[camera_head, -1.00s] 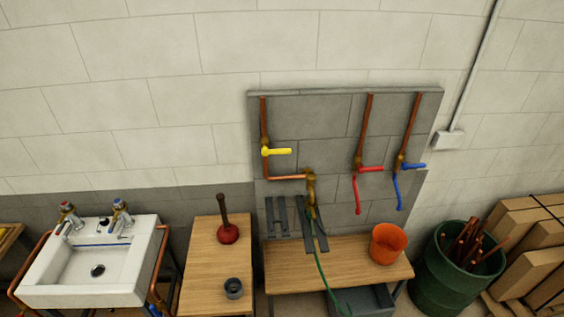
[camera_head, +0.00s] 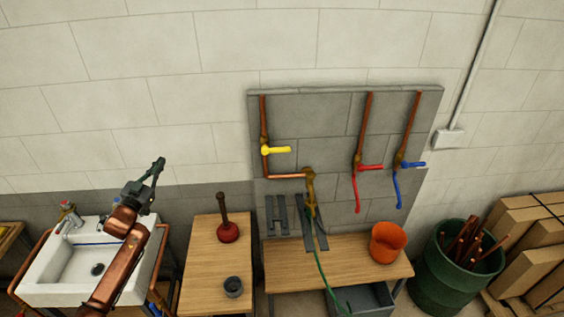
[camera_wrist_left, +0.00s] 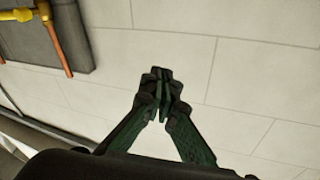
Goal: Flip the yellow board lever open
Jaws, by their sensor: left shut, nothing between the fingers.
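The yellow lever (camera_head: 277,150) sits on the left copper pipe of the grey board (camera_head: 310,120), pointing sideways to the right, across the upright pipe. In the left wrist view the yellow lever (camera_wrist_left: 16,14) shows at the top left corner, partly cut off, beside the copper pipe. My left gripper (camera_head: 159,163) is raised in front of the wall above the sink, well left of the lever and apart from it. Its fingers (camera_wrist_left: 162,78) are shut and empty in the left wrist view. My right gripper is not in view.
Red (camera_head: 370,167) and blue (camera_head: 413,164) levers sit on the board's other pipes. A plunger (camera_head: 228,233) stands on the wooden table, and an orange bucket (camera_head: 388,243) on the bench. The wall between my left gripper and the board is clear.

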